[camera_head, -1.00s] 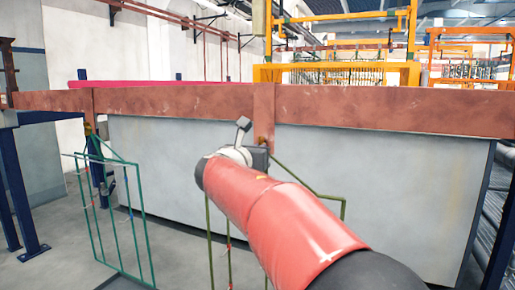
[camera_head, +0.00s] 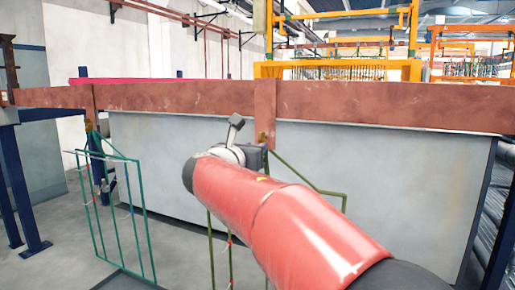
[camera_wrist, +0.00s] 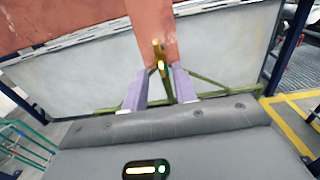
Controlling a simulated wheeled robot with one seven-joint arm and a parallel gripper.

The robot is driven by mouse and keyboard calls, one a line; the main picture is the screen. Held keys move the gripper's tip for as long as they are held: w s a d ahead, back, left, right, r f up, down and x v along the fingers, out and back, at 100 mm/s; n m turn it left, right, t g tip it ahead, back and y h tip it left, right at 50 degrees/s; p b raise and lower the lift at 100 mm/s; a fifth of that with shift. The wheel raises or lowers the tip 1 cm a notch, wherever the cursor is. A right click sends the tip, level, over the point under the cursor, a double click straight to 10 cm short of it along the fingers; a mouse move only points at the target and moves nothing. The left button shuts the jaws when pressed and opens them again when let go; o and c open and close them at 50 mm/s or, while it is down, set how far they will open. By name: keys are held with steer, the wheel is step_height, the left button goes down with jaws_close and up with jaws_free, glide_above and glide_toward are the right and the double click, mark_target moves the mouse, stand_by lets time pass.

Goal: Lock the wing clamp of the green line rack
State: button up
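An olive-green rack (camera_head: 308,180) hangs at the copper-coloured bar (camera_head: 380,106), mostly behind my arm; its top frame shows in the wrist view (camera_wrist: 213,81). A small brass wing clamp (camera_wrist: 160,59) sits at the rack's top, on the bar's downward tab (camera_wrist: 140,22). My gripper (camera_wrist: 163,72) has its two lavender fingers apart, one on each side of the clamp's lower part. I cannot tell whether they touch it. In the head view my arm hides the fingers and this clamp. A teal-green rack (camera_head: 118,215) hangs from the bar further left.
A large grey tank wall (camera_head: 400,185) stands behind the racks. A blue post frame (camera_head: 18,185) is at the left. Grey floor (camera_head: 70,240) lies open below the teal rack. Yellow floor lines (camera_wrist: 291,121) show at the right in the wrist view.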

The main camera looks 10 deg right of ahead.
steer(key=v, duration=0.4)
steer(key=s+d+f+m+g+y, duration=0.25)
steer(key=s+d+f+m, duration=0.25)
steer(key=s+f+m, duration=0.25)
steer(key=s+d+f+m+g+y, duration=0.1)
steer(key=s+d+f+m+g, duration=0.3)
steer(key=s+d+f+m, duration=0.25)
steer(key=s+a+f+m+g+y, duration=0.1)
steer(key=s+a+f+m+y, duration=0.2)
steer(key=s+f+m, duration=0.4)
steer(key=s+a+f+m+g+y, duration=0.1)
steer(key=s+a+f+m+y, duration=0.3)
steer(key=s+f+m, duration=0.3)
steer(key=s+m, duration=0.1)
steer(key=s, duration=0.2)
steer(key=shift+g, duration=0.35)
steer(key=shift+s+a+f, duration=0.1)
steer(key=shift+a+f, duration=0.05)
